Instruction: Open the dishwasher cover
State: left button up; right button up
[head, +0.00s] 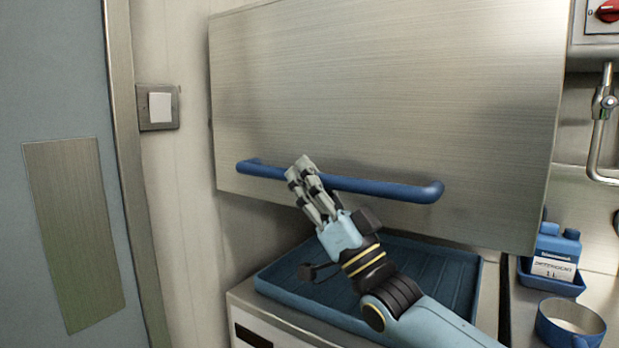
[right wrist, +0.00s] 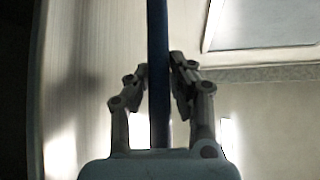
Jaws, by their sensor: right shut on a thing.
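The dishwasher cover (head: 400,105) is a large brushed-steel panel in the head view, raised above the blue tray, its lower edge clear of the tray. A blue bar handle (head: 395,190) runs across its lower part. My right gripper (head: 303,173) is shut on the handle, left of its middle. In the right wrist view the blue handle (right wrist: 157,60) stands between the two fingers (right wrist: 158,80). My left gripper is in neither view. What lies behind the cover is hidden.
A ribbed blue tray (head: 455,262) lies under the cover. To the right are a blue detergent bottle (head: 555,250) and a blue cup (head: 570,325). A grey door (head: 50,100) and a light switch (head: 160,106) are at the left. A tap pipe (head: 597,130) is at the right.

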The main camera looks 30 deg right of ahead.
aim_at(311, 113)
jog(key=shift+r, duration=0.1)
grip_shut()
notch_tip(311, 113, up, 10)
jog(key=p, duration=0.7)
jog(key=shift+r, duration=0.1)
jog(key=shift+f, duration=0.3)
jog(key=o, duration=0.9)
grip_release()
jog(key=shift+d, duration=0.1)
jog(key=v, duration=1.2)
